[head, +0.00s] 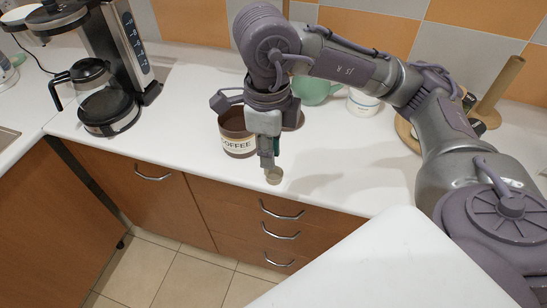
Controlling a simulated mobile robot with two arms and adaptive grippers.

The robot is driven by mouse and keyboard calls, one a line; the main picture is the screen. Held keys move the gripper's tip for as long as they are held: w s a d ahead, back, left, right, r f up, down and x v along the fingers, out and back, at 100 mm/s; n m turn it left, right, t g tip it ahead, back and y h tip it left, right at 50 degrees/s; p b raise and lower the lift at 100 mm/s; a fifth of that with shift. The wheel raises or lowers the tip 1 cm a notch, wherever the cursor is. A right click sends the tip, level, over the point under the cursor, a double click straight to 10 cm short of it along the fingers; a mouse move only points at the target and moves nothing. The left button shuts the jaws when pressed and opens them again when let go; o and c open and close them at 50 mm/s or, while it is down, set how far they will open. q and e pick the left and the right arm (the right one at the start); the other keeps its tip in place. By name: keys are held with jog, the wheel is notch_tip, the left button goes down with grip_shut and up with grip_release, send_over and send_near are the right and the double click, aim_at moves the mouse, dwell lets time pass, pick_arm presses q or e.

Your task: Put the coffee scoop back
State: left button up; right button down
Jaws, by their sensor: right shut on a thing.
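My right gripper (267,160) points down over the front part of the white counter (190,95). It is shut on the coffee scoop (274,176), a small beige round cup showing just below the fingertips. The scoop's handle is mostly hidden by the fingers. I cannot tell whether the scoop touches the counter. A brown coffee jar (238,143) with a cream "COFFEE" label stands upright just left of the gripper. Its top appears open and is partly covered by the gripper. My left gripper is not in view.
A coffee maker (128,50) with a glass carafe (90,75) stands at the left. A green teapot (315,91) and a white cup (362,102) are behind my arm. A wooden holder (499,85) is at the right. The counter between coffee maker and jar is clear.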

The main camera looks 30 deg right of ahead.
jog(key=w+d+f+p, duration=0.1)
jog(key=w+d+f, duration=0.1)
jog(key=f, duration=0.1)
jog(key=w+d+f+p, duration=0.1)
jog(key=w+d+f, duration=0.1)
jog(key=w+f, duration=0.1)
jog(key=w+d+f+p, duration=0.1)
jog(key=w+d+f, duration=0.2)
jog(key=f, duration=0.1)
jog(key=shift+w+p, duration=0.25)
jog(key=shift+p, duration=0.15)
jog(key=shift+f, duration=0.35)
jog(key=shift+f, duration=0.2)
jog(key=c, duration=1)
grip_release()
jog(key=shift+c, duration=0.2)
